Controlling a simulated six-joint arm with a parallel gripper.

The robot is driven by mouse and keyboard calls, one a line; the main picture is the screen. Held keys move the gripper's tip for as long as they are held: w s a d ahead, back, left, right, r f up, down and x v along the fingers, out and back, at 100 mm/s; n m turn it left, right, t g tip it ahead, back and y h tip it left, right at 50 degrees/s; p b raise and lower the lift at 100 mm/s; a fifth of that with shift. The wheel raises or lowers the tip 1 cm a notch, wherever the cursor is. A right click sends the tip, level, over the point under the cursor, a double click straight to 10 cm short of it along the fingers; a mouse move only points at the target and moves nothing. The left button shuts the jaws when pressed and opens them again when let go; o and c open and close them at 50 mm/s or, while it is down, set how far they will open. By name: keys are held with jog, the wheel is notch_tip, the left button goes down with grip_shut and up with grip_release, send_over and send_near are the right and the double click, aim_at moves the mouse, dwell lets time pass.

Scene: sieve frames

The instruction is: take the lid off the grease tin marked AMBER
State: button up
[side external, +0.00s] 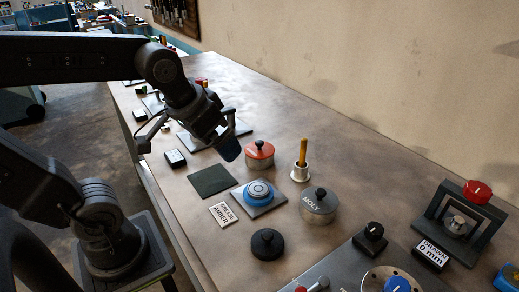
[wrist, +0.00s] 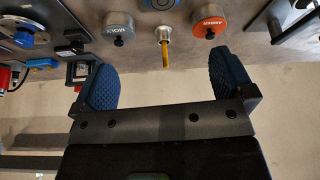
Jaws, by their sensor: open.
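The AMBER tin (wrist: 208,24) shows its marking in the wrist view, top right of centre. It has an orange-red lid with a dark knob, seated on the tin. In the side view the same orange-red tin (side external: 260,157) stands upright on the bench. My gripper (side external: 229,147) is in the air, to the left of this tin in the side view and apart from it. In the wrist view my gripper (wrist: 161,66) has its two blue fingers wide apart with nothing between them.
A grey MOLY tin (side external: 319,208) and a metal cup (side external: 300,173) with a yellow-handled tool stand nearby. A blue round piece (side external: 259,192) sits on a plate beside the GREASE AMBER card (side external: 225,214). A dark square mat (side external: 210,181) is bare.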

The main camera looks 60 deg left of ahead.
jog(key=w+a+n+g+y, duration=0.15)
jog(key=w+a+n, duration=0.3)
jog(key=w, duration=0.55)
jog(key=n+g, duration=0.1)
jog(key=n, duration=0.2)
send_near(260, 142)
jog(key=x, duration=0.5)
jog(key=shift+w+a, duration=0.15)
jog(key=shift+x, duration=2.65)
jog(key=c, duration=0.5)
jog(key=shift+r, duration=0.1)
